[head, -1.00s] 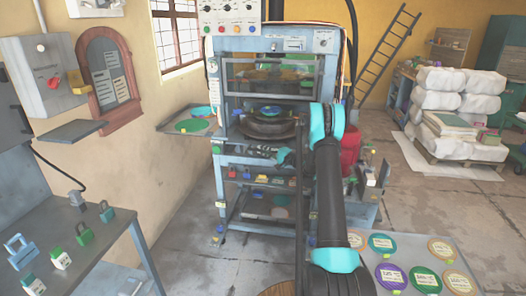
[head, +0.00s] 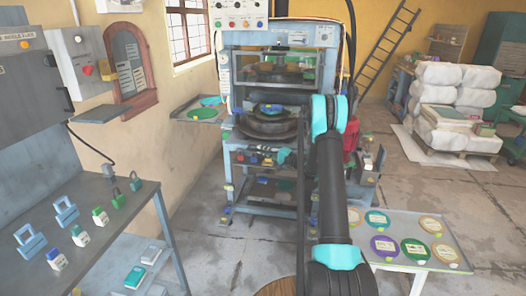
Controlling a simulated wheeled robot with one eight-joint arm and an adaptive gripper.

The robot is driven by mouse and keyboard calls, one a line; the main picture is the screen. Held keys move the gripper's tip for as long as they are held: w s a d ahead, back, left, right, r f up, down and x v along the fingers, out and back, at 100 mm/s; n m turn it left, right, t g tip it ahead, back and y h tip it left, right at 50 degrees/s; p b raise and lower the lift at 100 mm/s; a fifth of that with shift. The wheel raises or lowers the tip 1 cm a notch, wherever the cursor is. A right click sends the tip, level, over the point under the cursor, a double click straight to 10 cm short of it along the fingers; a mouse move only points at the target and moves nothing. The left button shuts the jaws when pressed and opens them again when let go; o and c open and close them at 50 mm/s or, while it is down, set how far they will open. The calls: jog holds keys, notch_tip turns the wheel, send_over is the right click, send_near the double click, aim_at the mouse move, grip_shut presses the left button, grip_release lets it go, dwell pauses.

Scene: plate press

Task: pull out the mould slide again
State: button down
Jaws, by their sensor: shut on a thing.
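The blue-grey plate press (head: 227,150) stands ahead in the head view. Its mould slide (head: 268,128), bearing a dark round mould with a blue disc on top, juts out of the front of the press at mid height. My gripper (head: 266,156) is low in front of the slide, below the mould's front edge, and is shut on the slide. The fingers are small and dark here, and the exact grip point is hard to make out. My arm hides the right part of the press front.
A side tray (head: 190,113) with green and blue discs is left of the press. A workbench (head: 120,215) with padlocks is at left. A small table (head: 395,259) with coloured discs is at right, close to my arm. White sacks (head: 445,90) stand behind. Floor is clear between bench and press.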

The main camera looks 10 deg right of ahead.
jog(key=shift+d, duration=0.1)
jog(key=c, duration=1.8)
grip_release()
jog(key=shift+c, duration=0.2)
jog(key=v, duration=1.2)
jog(key=shift+s, duration=0.1)
